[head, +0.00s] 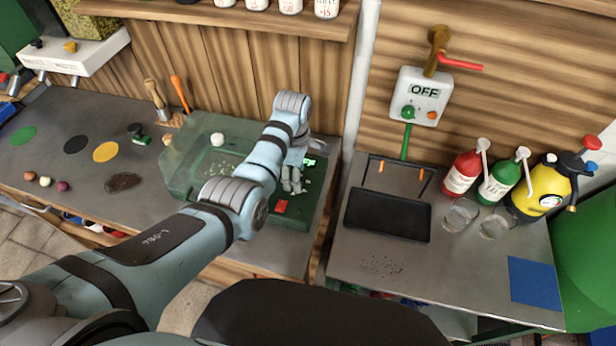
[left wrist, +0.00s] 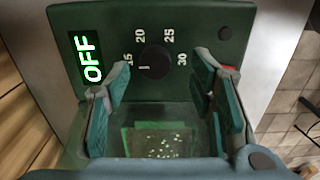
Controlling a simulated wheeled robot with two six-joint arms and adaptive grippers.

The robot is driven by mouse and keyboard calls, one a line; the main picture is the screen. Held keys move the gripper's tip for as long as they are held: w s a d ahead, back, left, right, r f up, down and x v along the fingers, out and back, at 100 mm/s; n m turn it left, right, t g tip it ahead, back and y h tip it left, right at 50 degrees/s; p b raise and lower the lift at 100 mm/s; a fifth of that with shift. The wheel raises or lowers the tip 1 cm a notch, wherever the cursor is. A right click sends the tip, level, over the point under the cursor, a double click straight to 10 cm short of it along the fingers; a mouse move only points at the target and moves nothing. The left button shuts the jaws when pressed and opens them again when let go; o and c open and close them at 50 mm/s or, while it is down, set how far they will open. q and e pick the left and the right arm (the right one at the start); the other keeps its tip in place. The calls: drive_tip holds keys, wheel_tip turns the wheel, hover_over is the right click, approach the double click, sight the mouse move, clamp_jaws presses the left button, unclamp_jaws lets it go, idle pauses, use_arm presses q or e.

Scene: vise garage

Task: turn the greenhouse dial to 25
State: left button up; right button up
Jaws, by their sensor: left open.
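The greenhouse (head: 190,170) is a translucent green box on the left bench, with a dark green control panel (left wrist: 205,20) at its right end. In the left wrist view the panel carries a round black dial (left wrist: 156,62) with 15, 20, 25 and 30 around it. The dial's white mark points left, just below the 15. A lit display (left wrist: 90,58) reads OFF. My left gripper (head: 293,180) is open over the panel. In its wrist view the fingers (left wrist: 160,82) stand on either side of the dial, apart from it. My right gripper is out of view.
A red button (head: 281,206) sits on the panel, partly behind a finger in the wrist view. A wooden shelf (head: 215,8) with bottles runs above. The right bench holds a black tray (head: 388,215), red (head: 462,175) and green bottles (head: 500,182), and a yellow sprayer (head: 540,190).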

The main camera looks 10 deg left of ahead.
use_arm(q)
wheel_tip(320, 180, down, 2)
drive_tip(key=shift+w+a+f+b, duration=0.15)
drive_tip(key=shift+f+b, duration=0.1)
drive_tip(key=shift+b, duration=0.1)
drive_tip(key=shift+w+f, duration=0.2)
drive_tip(key=shift+w, duration=0.1)
drive_tip(key=shift+s+r, duration=0.2)
drive_tip(key=c, duration=1.2)
drive_tip(key=shift+o, duration=0.2)
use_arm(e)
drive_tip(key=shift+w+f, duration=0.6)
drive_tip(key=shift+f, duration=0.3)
